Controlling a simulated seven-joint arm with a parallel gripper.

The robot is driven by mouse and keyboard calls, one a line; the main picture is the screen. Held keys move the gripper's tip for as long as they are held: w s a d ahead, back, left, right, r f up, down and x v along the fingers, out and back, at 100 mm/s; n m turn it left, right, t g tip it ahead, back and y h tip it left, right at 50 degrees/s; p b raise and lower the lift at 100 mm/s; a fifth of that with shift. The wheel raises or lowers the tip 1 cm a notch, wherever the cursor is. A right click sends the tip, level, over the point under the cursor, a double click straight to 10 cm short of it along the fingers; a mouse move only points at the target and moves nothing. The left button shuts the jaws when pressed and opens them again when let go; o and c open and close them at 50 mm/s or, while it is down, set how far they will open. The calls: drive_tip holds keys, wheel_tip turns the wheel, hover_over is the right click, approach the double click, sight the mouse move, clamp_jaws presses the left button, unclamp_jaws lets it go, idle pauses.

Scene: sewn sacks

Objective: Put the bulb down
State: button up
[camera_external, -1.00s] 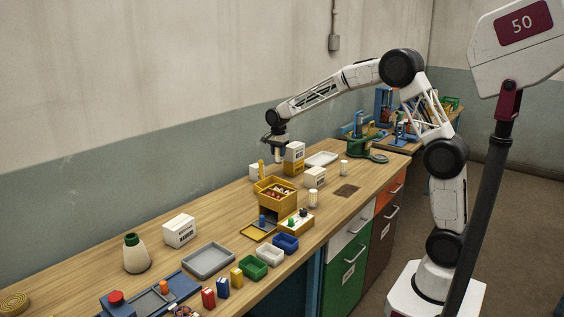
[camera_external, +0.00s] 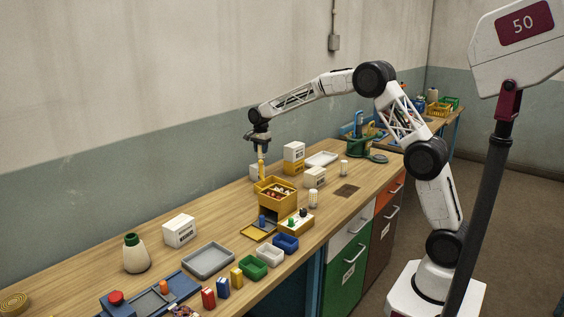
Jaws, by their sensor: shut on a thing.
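My gripper (camera_external: 261,151) points down above the yellow open box (camera_external: 280,201), near its back left side. It is shut on a small pale thing, likely the bulb; at this size its outline blends with the fingers. A thin yellow upright piece (camera_external: 262,170) stands just below the fingertips in the picture. I cannot tell whether the held thing touches it.
White cartons (camera_external: 294,152) stand behind the box, with a white tray (camera_external: 321,159) beyond. Small green, white and blue bins (camera_external: 285,243) and a grey tray (camera_external: 208,260) lie in front. A white carton (camera_external: 180,231) and a cream flask (camera_external: 136,254) stand left. Bare wood lies between.

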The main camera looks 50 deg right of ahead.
drive_tip(key=shift+w+f, duration=0.1)
drive_tip(key=shift+w, duration=1.7)
drive_tip(key=shift+f, duration=0.1)
drive_tip(key=shift+f, duration=1.7)
drive_tip(key=shift+f, duration=0.1)
drive_tip(key=o, duration=0.9)
wheel_tip(320, 180, up, 12)
drive_tip(key=shift+r, duration=0.15)
